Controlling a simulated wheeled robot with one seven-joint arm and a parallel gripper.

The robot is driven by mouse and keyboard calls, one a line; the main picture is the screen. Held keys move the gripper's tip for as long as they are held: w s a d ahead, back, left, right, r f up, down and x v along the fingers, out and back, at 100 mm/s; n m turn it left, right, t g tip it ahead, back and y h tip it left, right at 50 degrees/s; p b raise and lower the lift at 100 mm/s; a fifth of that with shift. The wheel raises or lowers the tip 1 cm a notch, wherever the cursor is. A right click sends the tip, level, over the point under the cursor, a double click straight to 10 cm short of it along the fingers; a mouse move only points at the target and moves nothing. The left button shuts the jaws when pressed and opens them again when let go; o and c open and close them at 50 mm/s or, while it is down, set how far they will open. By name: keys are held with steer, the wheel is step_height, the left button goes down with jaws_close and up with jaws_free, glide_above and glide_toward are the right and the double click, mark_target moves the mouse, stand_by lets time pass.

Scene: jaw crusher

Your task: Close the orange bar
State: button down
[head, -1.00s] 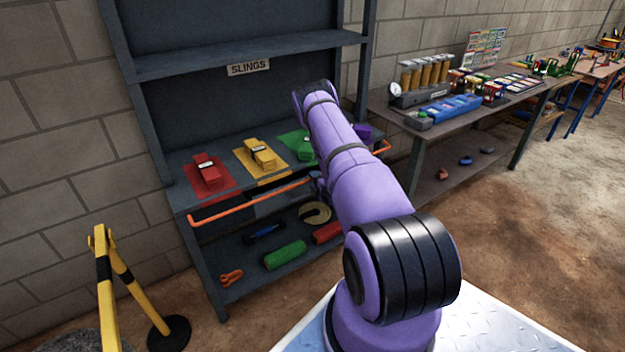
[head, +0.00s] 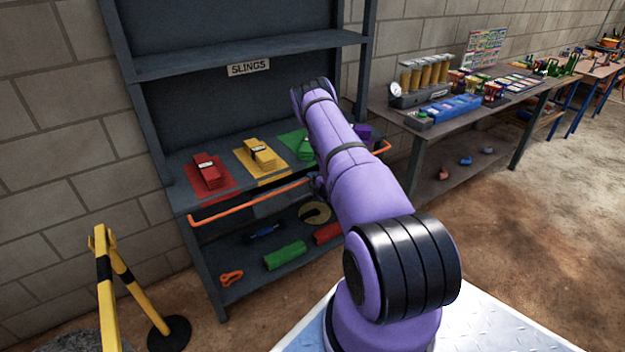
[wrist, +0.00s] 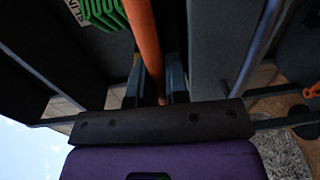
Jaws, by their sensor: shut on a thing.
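The orange bar (head: 250,204) runs across the front of the sling rack, just below the front edge of its middle shelf. Its left end bends in at the rack's left post, and its right end (head: 384,147) shows beyond my arm. The middle of the bar is hidden behind my arm. In the wrist view the bar (wrist: 144,38) runs down between the dark fingers of my gripper (wrist: 155,85), which is shut on it. In the head view only a small part of my gripper (head: 318,184) shows beside the arm.
The grey rack (head: 250,64) holds red (head: 207,172), yellow (head: 260,154) and green (head: 303,145) slings on its middle shelf. Rolls and shackles lie on the lower shelf. A yellow-black barrier (head: 104,285) stands at left. A workbench (head: 470,125) stands at right, with open dirt floor before it.

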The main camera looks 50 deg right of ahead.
steer(key=shift+r, duration=0.1)
step_height(320, 180, up, 2)
steer(key=g+y, duration=0.1)
steer(key=g, duration=0.3)
steer(key=shift+w+r+g, duration=0.1)
steer(key=shift+g, duration=0.2)
steer(key=shift+w+d+r+g+y, duration=0.2)
steer(key=shift+w+r+g+y, duration=0.45)
steer(key=shift+g, duration=1.8)
steer(key=shift+w+d+r+g+y, duration=0.15)
steer(key=shift+w+r+g+y, duration=0.5)
steer(key=shift+g, duration=1.75)
steer(key=shift+w+d+r+g+y, duration=0.35)
steer(key=shift+w+g, duration=0.55)
steer(key=shift+g, duration=1.55)
steer(key=shift+a, duration=0.2)
steer(key=c, duration=1.1)
jaws_free()
steer(key=shift+w+f, duration=0.1)
